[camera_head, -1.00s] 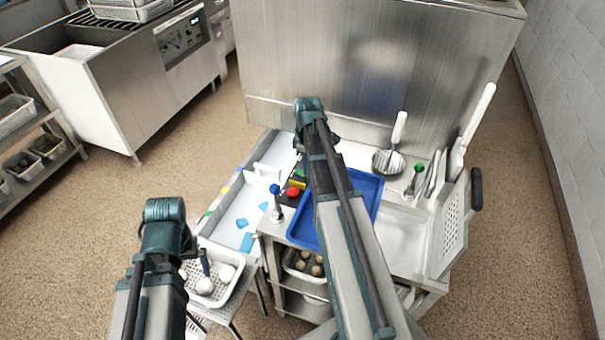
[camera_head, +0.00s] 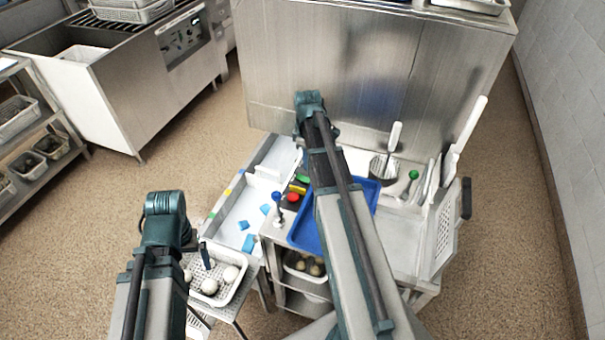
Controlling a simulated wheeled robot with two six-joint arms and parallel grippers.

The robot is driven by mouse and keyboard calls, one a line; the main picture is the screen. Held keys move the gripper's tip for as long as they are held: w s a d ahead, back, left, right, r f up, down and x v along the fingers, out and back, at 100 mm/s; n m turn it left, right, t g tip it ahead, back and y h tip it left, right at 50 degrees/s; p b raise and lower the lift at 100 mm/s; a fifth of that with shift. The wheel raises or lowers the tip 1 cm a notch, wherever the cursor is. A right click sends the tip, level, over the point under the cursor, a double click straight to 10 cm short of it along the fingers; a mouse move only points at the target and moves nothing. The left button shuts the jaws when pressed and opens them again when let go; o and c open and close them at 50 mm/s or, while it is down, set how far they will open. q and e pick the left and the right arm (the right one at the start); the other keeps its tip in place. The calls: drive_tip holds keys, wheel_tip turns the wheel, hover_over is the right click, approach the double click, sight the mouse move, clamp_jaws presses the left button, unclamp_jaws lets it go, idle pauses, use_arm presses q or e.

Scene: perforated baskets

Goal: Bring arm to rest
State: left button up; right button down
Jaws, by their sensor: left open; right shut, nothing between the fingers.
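My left arm (camera_head: 160,250) comes in from the lower left, its teal joint raised. A dark narrow part of my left gripper (camera_head: 206,256) shows beyond it, over a white perforated basket (camera_head: 240,262) holding several round white items. The rest of that gripper is hidden behind the arm; whether it touches the basket is not clear. My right arm (camera_head: 350,235) reaches up the middle, over the blue tray (camera_head: 305,236). Its teal joint (camera_head: 310,103) is in front of the steel panel. My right gripper is hidden behind this arm.
A steel counter (camera_head: 405,245) holds a strainer (camera_head: 376,168) and other utensils at right. A white trough with blue pieces (camera_head: 247,224) lies between the arms. Red and green buttons (camera_head: 293,197) sit beside the tray.

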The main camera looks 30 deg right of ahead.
drive_tip(key=shift+r+p, duration=0.3)
drive_tip(key=shift+r, duration=0.3)
